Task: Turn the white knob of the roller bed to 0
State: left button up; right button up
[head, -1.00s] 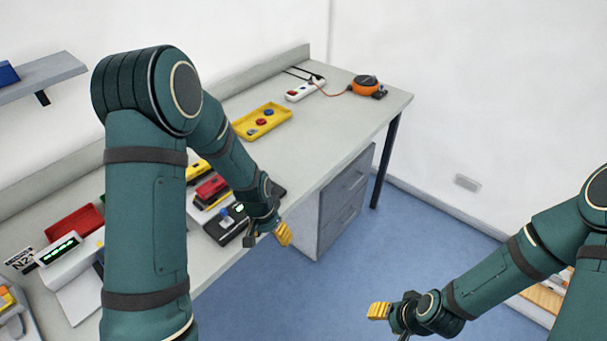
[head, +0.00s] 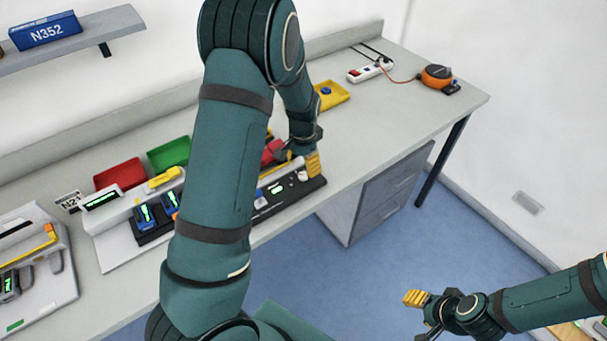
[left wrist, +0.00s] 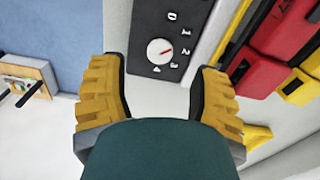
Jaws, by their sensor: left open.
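The white knob (left wrist: 160,51) with a red pointer line sits on the dark panel (left wrist: 146,18) of the roller bed in the left wrist view. Printed numbers curve around its right side, with 0 at the top. The pointer slants right, roughly between 1 and 2. My left gripper (left wrist: 163,70) is open, its yellow fingers on either side below the knob and apart from it. In the head view, my left gripper (head: 310,164) is above the dark panel (head: 285,199), by the small white knob (head: 302,176). My right gripper (head: 418,312) hangs over the floor; its jaw gap is unclear.
Red and yellow blocks (left wrist: 272,55) stand close to the right of the panel in the wrist view.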

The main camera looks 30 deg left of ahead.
aim_at(303, 175)
pick_arm(q)
notch_tip(303, 175, down, 5)
jog(key=shift+r, duration=0.1)
dwell(0.3)
grip_shut()
